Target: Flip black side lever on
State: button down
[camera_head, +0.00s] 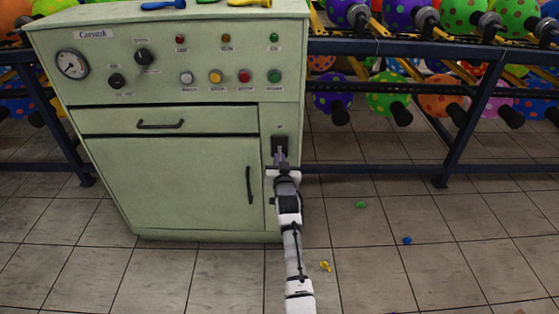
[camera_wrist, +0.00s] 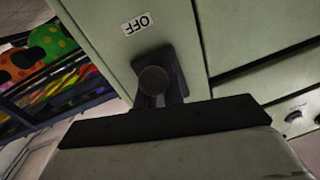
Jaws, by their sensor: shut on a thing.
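The black side lever (camera_head: 281,142) is on the narrow right part of the green cabinet front, on a dark plate. My gripper (camera_head: 280,158) is at the lever and shut on it, with my arm reaching up from below. In the wrist view the lever's round dark end (camera_wrist: 153,80) and its plate show just beyond my gripper (camera_wrist: 165,98). An OFF label (camera_wrist: 137,23), upside down in that view, is on the panel beside the plate. My gripper's body hides part of the lever, and its exact tilt is hard to tell.
The green cabinet (camera_head: 170,190) has a gauge (camera_head: 72,64), knobs, coloured buttons, a drawer and a door handle (camera_head: 249,185). A dark blue rack (camera_head: 455,130) of balloons stands at right. Small balloons (camera_head: 325,266) lie on the otherwise clear tiled floor.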

aim_at(279, 154)
jog(key=shift+r+g+p, duration=0.15)
jog(key=shift+g+p, duration=0.25)
jog(key=shift+p, duration=0.35)
jog(key=g+p, duration=0.1)
jog(key=p, duration=0.1)
jog(key=r+g+p, duration=0.1)
jog(key=p, duration=0.2)
jog(key=shift+s+a+r, duration=0.15)
jog(key=shift+s+r, duration=0.1)
jog(key=g+p, duration=0.1)
jog(key=p, duration=0.2)
jog(key=r+g+p, duration=0.1)
jog(key=g+p, duration=0.1)
jog(key=p, duration=0.2)
jog(key=shift+s+r, duration=0.1)
jog(key=g+p, duration=0.3)
jog(key=g, duration=0.1)
jog(key=shift+r+m+p, duration=0.4)
jog(key=shift+w+r+g, duration=0.15)
jog(key=shift+r+g, duration=0.05)
jog(key=shift+g, duration=0.8)
jog(key=shift+w+r+g, duration=0.15)
jog(key=shift+g, duration=0.85)
jog(key=c, duration=1.5)
grip_release()
jog(key=shift+c, duration=0.2)
jog(key=shift+r, duration=0.1)
